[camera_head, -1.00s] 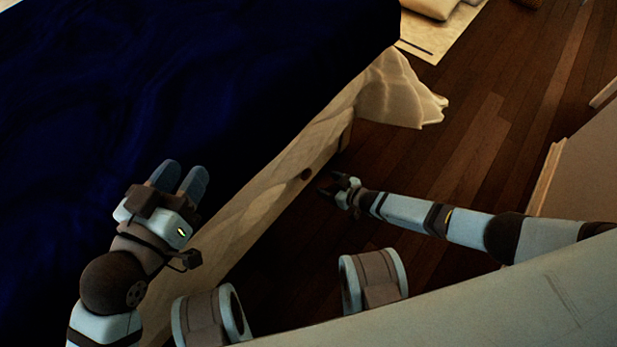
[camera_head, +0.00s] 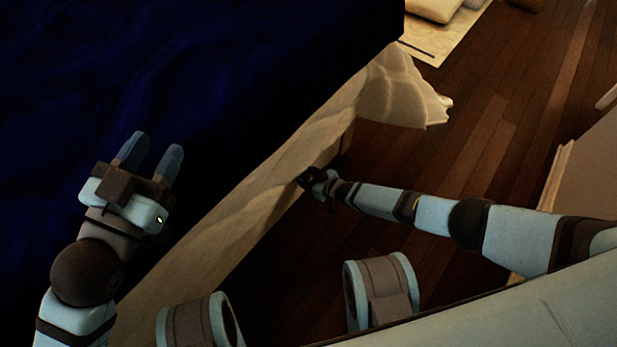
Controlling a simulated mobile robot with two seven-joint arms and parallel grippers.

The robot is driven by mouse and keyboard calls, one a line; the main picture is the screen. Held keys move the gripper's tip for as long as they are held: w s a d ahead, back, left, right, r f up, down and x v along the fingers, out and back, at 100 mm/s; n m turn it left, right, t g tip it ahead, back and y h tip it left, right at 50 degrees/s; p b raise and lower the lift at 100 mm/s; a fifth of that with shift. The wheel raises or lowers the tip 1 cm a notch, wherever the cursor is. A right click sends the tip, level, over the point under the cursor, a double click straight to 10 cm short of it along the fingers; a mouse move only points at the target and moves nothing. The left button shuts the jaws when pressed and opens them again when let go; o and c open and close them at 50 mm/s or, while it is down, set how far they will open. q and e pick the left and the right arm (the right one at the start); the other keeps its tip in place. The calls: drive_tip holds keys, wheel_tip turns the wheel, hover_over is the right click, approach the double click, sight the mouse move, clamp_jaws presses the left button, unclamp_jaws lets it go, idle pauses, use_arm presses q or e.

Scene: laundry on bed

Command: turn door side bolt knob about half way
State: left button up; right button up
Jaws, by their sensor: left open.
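The bolt knob was a small dark round knob on the bed's pale side rail (camera_head: 225,230). In the head view now it is hidden behind or merged with my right gripper (camera_head: 308,180), which is up against that spot on the rail. I cannot tell whether they touch, or whether the dark fingers are open or around the knob. My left gripper (camera_head: 152,152) is open and empty over the dark blue bed cover, its two fingers apart and pointing away from me.
The dark blue bed cover (camera_head: 230,70) fills the upper left. A pale cloth (camera_head: 408,92) hangs from the bed's corner to the wooden floor (camera_head: 490,130). A light rug (camera_head: 450,40) with a cushion lies at the top. A pale panel (camera_head: 590,170) stands at the right.

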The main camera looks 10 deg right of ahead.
drive_tip(key=c, duration=0.4)
drive_tip(key=shift+o, duration=0.2)
drive_tip(key=shift+m+g+y, duration=0.4)
drive_tip(key=shift+m+y, duration=0.2)
drive_tip(key=shift+m, duration=0.4)
drive_tip(key=shift+m+g+y, duration=0.4)
drive_tip(key=shift+m+y, duration=0.5)
drive_tip(key=shift+m, duration=0.5)
drive_tip(key=shift+d, duration=0.1)
drive_tip(key=o, duration=0.9)
